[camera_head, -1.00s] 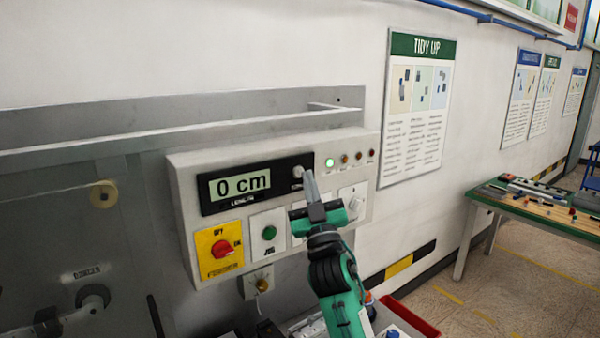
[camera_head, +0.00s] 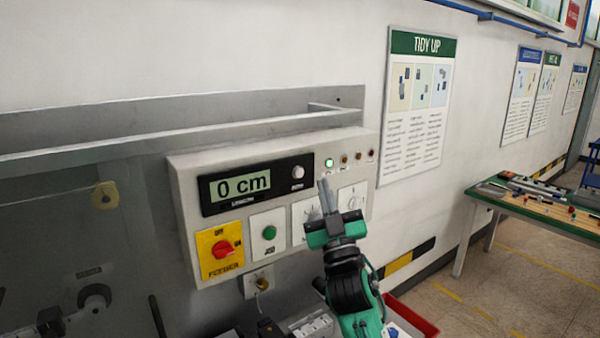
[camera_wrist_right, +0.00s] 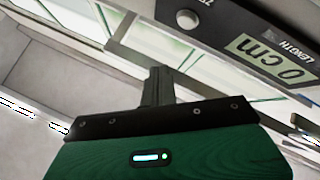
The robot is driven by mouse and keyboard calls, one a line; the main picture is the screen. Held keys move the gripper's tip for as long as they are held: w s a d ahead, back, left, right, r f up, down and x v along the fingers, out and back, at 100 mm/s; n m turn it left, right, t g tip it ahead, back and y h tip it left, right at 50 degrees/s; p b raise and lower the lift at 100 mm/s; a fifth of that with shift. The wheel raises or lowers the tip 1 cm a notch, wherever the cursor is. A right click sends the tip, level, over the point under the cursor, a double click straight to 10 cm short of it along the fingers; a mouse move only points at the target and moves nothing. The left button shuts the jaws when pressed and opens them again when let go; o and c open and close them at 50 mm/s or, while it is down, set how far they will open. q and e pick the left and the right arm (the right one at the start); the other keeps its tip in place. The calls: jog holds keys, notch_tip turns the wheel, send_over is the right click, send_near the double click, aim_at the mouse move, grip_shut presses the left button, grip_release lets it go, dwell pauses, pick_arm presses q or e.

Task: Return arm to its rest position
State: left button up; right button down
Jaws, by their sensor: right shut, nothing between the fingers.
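My right gripper (camera_head: 328,197) is green with grey fingers and stands in front of the control box (camera_head: 283,167), over its lower right part. Its fingers are shut together and hold nothing. They point up, below the round knob beside the display (camera_head: 240,186), which reads 0 cm. In the right wrist view the shut fingers (camera_wrist_right: 157,85) show in the middle, with the display (camera_wrist_right: 275,60) and the white knob at the upper right. I cannot tell the exact gap between fingertips and box. My left gripper is not in view.
The box carries a red switch on a yellow plate (camera_head: 222,250), a green button (camera_head: 269,233) and a lit green lamp (camera_head: 329,163). A grey rail runs along the wall.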

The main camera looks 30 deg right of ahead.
dwell(0.7)
jog(key=s+a+f+g+y, duration=0.15)
jog(key=f+g, duration=0.25)
jog(key=f, duration=0.6)
jog(key=s+a+f+m+g, duration=0.1)
jog(key=s+f+g, duration=0.25)
jog(key=f, duration=0.65)
jog(key=s+a+f+g+y, duration=0.15)
jog(key=f+g, duration=0.25)
jog(key=f, duration=0.6)
jog(key=s+a+f+n+g+y, duration=0.1)
jog(key=s+a+f+g, duration=0.3)
jog(key=s, duration=0.4)
jog(key=s+a+f+g+y, duration=0.1)
jog(key=s+a+f+g, duration=0.15)
jog(key=s+f, duration=0.45)
jog(key=s+a+f+n+g+y, duration=0.1)
jog(key=s+a+f+g+y, duration=0.15)
jog(key=s+f+g, duration=0.4)
notch_tip(320, 180, down, 28)
jog(key=s+t, duration=0.1)
jog(key=s+d+f+g+h, duration=0.1)
jog(key=s+d+f, duration=0.2)
jog(key=s+f, duration=1.7)
jog(key=shift+f, duration=0.65)
